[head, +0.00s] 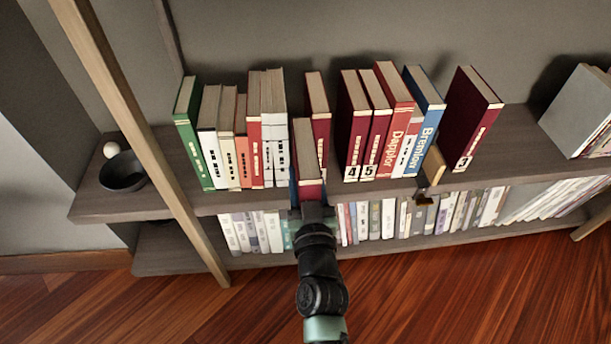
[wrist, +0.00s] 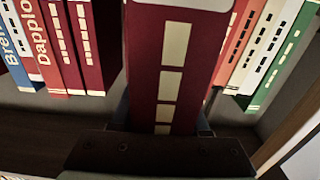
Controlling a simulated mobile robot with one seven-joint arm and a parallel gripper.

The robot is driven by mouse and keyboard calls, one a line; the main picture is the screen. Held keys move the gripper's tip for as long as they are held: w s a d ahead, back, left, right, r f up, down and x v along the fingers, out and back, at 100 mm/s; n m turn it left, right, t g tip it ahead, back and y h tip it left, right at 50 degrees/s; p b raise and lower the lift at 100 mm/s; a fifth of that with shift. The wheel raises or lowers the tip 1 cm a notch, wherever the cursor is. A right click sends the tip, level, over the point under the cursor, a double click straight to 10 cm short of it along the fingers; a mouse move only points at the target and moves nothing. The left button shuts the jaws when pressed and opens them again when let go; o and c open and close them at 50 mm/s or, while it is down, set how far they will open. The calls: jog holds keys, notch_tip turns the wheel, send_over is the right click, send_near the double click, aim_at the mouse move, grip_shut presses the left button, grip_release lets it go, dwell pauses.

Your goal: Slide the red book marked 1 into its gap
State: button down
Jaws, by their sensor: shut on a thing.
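The red book (head: 308,165) is upright in my gripper (head: 312,208), spine toward me, at the front of the upper shelf. The wrist view shows its spine (wrist: 172,60) with cream blocks; no number 1 is readable. My gripper is shut on the lower part of the spine, and the fingers show at its sides in the wrist view (wrist: 160,128). The book stands forward of the row, between white books (head: 274,140) on the left and a dark red book (head: 319,105) on the right. I cannot tell how far its far end is between them; the gap is mostly hidden.
Right of the dark red book is an empty space, then red books marked 4 (head: 352,125) and 5 (head: 378,120), a blue book (head: 424,115) and a leaning book marked 3 (head: 473,120). A green book (head: 190,140) ends the row. A shelf post (head: 140,140) stands at left.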

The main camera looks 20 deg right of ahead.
jog(key=shift+x, duration=1.2)
jog(key=shift+w+r, duration=0.1)
jog(key=shift+r, duration=0.15)
jog(key=shift+b+x, duration=0.4)
jog(key=shift+x, duration=0.75)
jog(key=shift+w+d, duration=0.1)
jog(key=shift+w, duration=0.05)
jog(key=shift+f+b, duration=0.3)
jog(key=shift+b, duration=0.05)
jog(key=shift+c, duration=1.8)
grip_release()
jog(key=shift+f, duration=0.1)
jog(key=shift+o, duration=0.2)
